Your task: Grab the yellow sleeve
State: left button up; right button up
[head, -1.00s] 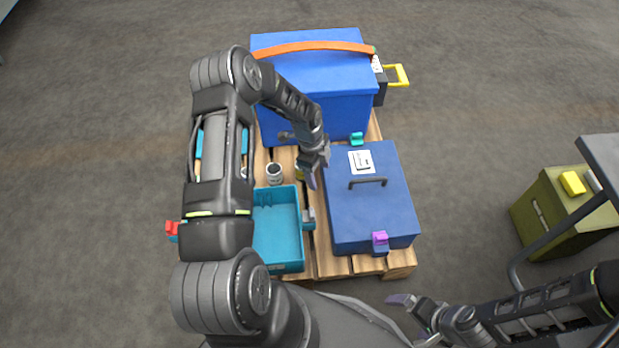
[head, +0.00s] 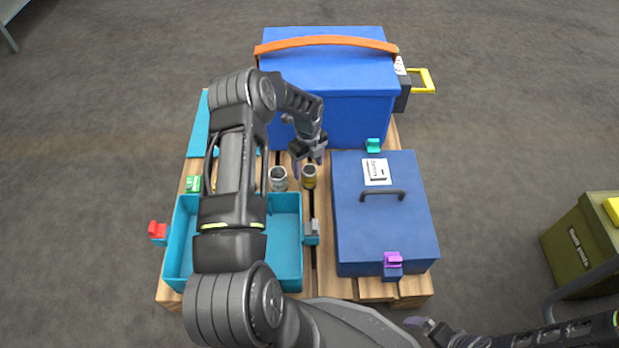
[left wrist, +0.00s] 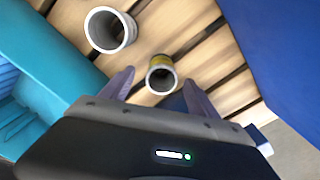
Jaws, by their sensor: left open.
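The yellow sleeve (head: 309,178) stands on the wooden pallet between the teal tray and the blue lidded box. In the left wrist view the yellow sleeve (left wrist: 161,77) shows its grey open rim, with a yellow band on its side. My left gripper (head: 309,166) is open above and just behind it. In the left wrist view the two fingers (left wrist: 158,86) are spread, with the sleeve between and slightly beyond their tips, apart from both. My right gripper (head: 424,325) is low at the right of the head view; its jaws are too small to read.
A grey-white sleeve (head: 278,180) stands close left of the yellow one and shows in the left wrist view (left wrist: 108,30). The teal tray (head: 303,240) is in front left. The blue lidded box (head: 350,215) is at right, the large blue case (head: 335,75) behind.

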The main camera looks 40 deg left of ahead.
pick_arm(q)
jog(key=shift+f, duration=0.65)
jog(key=shift+f, duration=0.1)
notch_tip(320, 180, down, 4)
jog(key=b, duration=0.2)
jog(key=shift+w+f+b, duration=0.1)
jog(key=shift+f+b, duration=0.1)
jog(key=shift+b, duration=0.2)
jog(key=shift+f, duration=0.35)
jog(key=shift+c, duration=0.2)
grip_shut()
